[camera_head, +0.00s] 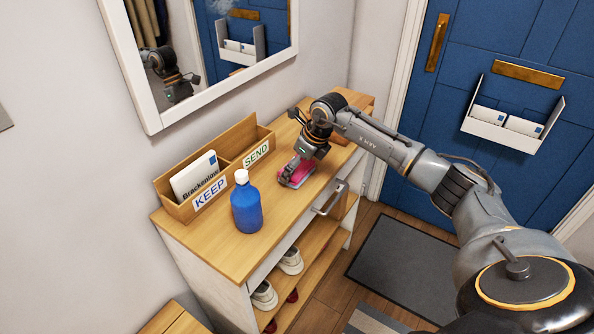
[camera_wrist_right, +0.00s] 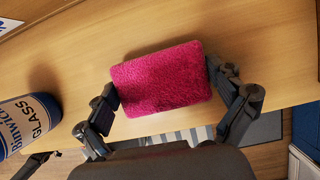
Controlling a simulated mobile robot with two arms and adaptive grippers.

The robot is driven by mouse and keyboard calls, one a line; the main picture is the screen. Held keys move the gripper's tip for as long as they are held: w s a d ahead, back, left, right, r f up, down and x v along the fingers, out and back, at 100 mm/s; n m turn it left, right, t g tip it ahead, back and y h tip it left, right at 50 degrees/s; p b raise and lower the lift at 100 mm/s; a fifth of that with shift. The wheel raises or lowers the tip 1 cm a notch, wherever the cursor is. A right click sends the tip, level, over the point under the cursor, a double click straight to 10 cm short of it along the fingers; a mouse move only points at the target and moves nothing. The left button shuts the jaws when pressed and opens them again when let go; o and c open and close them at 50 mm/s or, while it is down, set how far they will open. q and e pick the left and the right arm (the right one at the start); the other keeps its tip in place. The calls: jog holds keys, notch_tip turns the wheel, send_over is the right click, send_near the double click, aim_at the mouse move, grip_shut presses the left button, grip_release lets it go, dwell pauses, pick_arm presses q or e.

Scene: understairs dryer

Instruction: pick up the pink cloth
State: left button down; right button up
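The pink cloth (camera_wrist_right: 160,78) is a thick, fuzzy folded pad. In the head view the pink cloth (camera_head: 299,172) is at the front middle of the wooden cabinet top, partly hidden by my right gripper (camera_head: 290,182). In the right wrist view the fingers of my right gripper (camera_wrist_right: 162,85) stand wide apart, one at each side edge of the cloth. Both fingertips look close to or touching it. I cannot tell if they press on it or if the cloth is off the surface. My left gripper is not in view.
A blue bottle (camera_head: 247,206) stands left of the cloth on the cabinet top (camera_head: 285,210). A wooden letter box (camera_head: 178,211) marked KEEP and SEND stands by the wall, under a mirror (camera_head: 146,108). Shoes (camera_head: 265,297) sit on the shelf below. A blue door (camera_head: 475,110) is at right.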

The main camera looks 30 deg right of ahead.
jog(key=c, duration=0.3)
jog(key=shift+r, duration=0.1)
jog(key=shift+c, duration=0.2)
jog(key=shift+r, duration=0.25)
notch_tip(320, 180, up, 2)
jog(key=shift+w+r+b, duration=0.1)
jog(key=shift+b, duration=0.35)
jog(key=s+r, duration=0.1)
jog(key=s+a+r, duration=0.1)
jog(key=r, duration=0.1)
jog(key=s+a+r, duration=0.1)
jog(key=s+r, duration=0.1)
jog(key=shift+r+b, duration=0.2)
jog(key=shift+b, duration=0.1)
jog(key=s+a+r+b, duration=0.1)
jog(key=s+a+r, duration=0.3)
jog(key=s, duration=0.4)
jog(key=shift+s+a+r, duration=0.15)
jog(key=shift+s+r, duration=0.2)
jog(key=shift+s, duration=0.05)
